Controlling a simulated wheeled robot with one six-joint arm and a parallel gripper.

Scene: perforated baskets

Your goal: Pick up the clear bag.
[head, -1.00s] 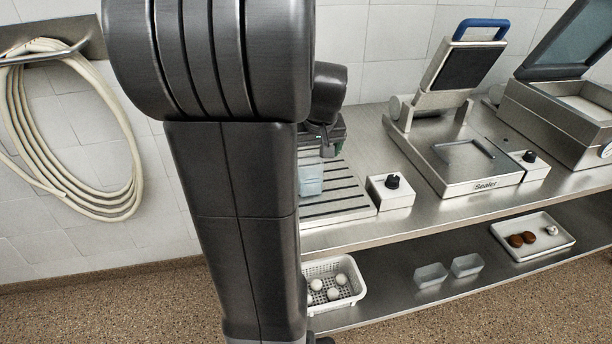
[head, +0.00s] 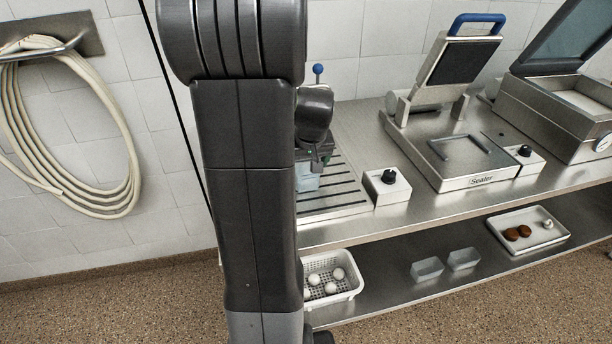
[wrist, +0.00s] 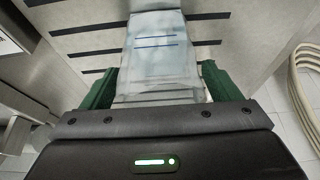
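The clear bag (wrist: 160,55) is a pale blue, see-through pouch with thin blue lines across it. In the wrist view it lies between my gripper's two green fingers and extends past them over the slotted rack. My gripper (wrist: 160,88) is open, with its fingers wide apart on either side of the bag. The left finger looks very close to the bag's edge; I cannot tell if it touches. In the head view the bag (head: 307,180) shows just below my gripper (head: 314,160), partly hidden by my dark arm.
The slotted rack (head: 345,188) is on the steel bench. To its right are a knobbed control box (head: 387,188) and the sealer (head: 483,180) with its lid raised. A white perforated basket (head: 345,292) with white balls, clear tubs (head: 427,269) and a tray (head: 497,231) occupy the lower shelf.

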